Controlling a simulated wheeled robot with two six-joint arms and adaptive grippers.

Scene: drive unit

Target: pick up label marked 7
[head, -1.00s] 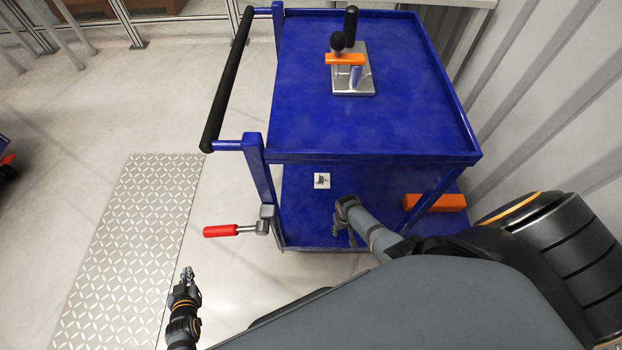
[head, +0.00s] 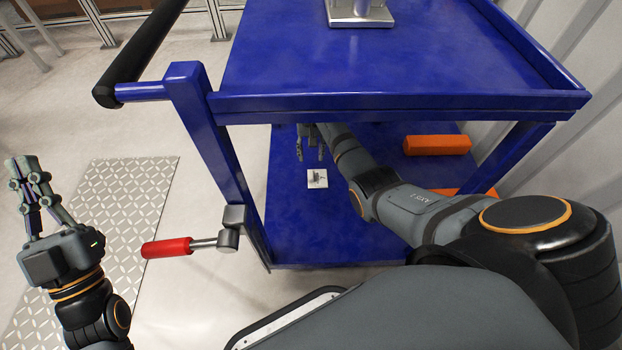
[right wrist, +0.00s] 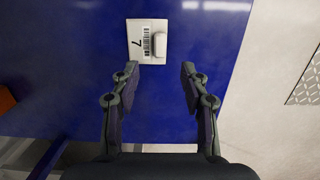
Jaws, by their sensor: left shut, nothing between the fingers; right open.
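The label marked 7 (right wrist: 147,41) is a small white tile with a barcode and a raised white block. It lies flat on the blue lower shelf (right wrist: 85,70) of the cart. It also shows in the head view (head: 317,179), just below my right gripper's fingers. My right gripper (head: 311,158) reaches under the top shelf. In the right wrist view its open, empty fingers (right wrist: 158,72) point toward the label, which lies beyond the fingertips, apart from them. My left gripper (head: 28,162) is shut and empty, left of the cart over the floor.
Orange blocks (head: 437,145) lie on the lower shelf at the right. The cart's top shelf (head: 380,65) overhangs my right arm, with a metal fixture on it. A blue post and a red-handled lever (head: 168,247) stand at the left. A ribbed wall is right.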

